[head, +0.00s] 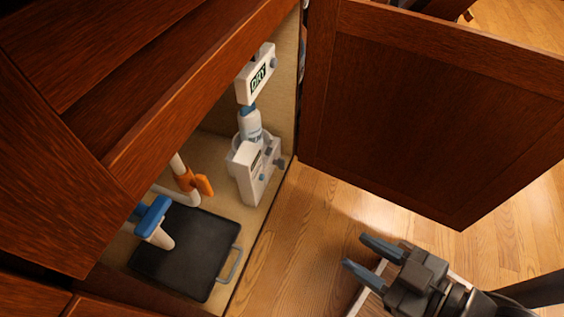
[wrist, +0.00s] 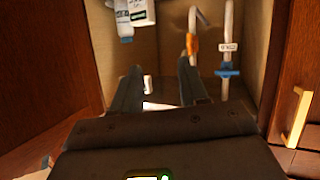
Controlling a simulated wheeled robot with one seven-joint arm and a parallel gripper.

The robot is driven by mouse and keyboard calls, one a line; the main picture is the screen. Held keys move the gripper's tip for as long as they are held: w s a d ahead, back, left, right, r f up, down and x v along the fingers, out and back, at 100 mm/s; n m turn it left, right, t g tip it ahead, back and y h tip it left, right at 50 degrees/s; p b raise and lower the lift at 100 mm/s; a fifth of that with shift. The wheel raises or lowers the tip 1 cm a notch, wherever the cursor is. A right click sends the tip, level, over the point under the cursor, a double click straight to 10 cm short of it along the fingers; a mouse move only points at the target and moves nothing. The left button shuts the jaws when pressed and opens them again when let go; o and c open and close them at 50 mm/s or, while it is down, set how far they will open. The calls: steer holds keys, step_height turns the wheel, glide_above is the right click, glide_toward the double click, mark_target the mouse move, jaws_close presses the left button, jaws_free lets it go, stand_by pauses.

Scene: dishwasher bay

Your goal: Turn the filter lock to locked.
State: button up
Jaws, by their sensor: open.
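No part carries a filter lock label that I can read. A blue handle (head: 153,216) tops a white stem over the dark tray at the cabinet's left. The wrist view shows a blue part (wrist: 228,70) on a pipe, under a white tag (wrist: 228,47) too small to read. An orange lever (head: 203,185) sits on a white pipe just behind; it also shows in the wrist view (wrist: 193,43). Which one is the filter lock, and its setting, I cannot tell. My gripper (head: 354,251) is open and empty, outside the cabinet, right of these parts and apart from them.
A black tray (head: 190,262) with a grey handle lies on the cabinet floor. A white box marked DRY (head: 257,75) hangs above a bottle (head: 250,125) and a white holder (head: 250,175). The open door (head: 430,110) stands at the right. The wooden floor between is clear.

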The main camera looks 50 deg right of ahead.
steer(key=w+d+f+g+h+p, duration=0.1)
steer(key=w+d+f, duration=0.15)
steer(key=f, duration=0.45)
steer(key=w+d+f+g+p, duration=0.1)
steer(key=w+d+f+g, duration=0.1)
steer(key=w+f, duration=0.3)
steer(key=n+g+y+p, duration=0.3)
steer(key=n+g+p, duration=0.1)
steer(key=g, duration=0.2)
glide_toward(285, 160)
steer(key=x, duration=0.5)
steer(key=shift+w+d, duration=0.1)
steer(key=shift+d, duration=0.05)
steer(key=b+x, duration=0.4)
steer(key=x, duration=0.3)
steer(key=shift+f+b, duration=0.35)
steer(key=shift+b, duration=0.05)
steer(key=shift+c, duration=0.2)
jaws_close()
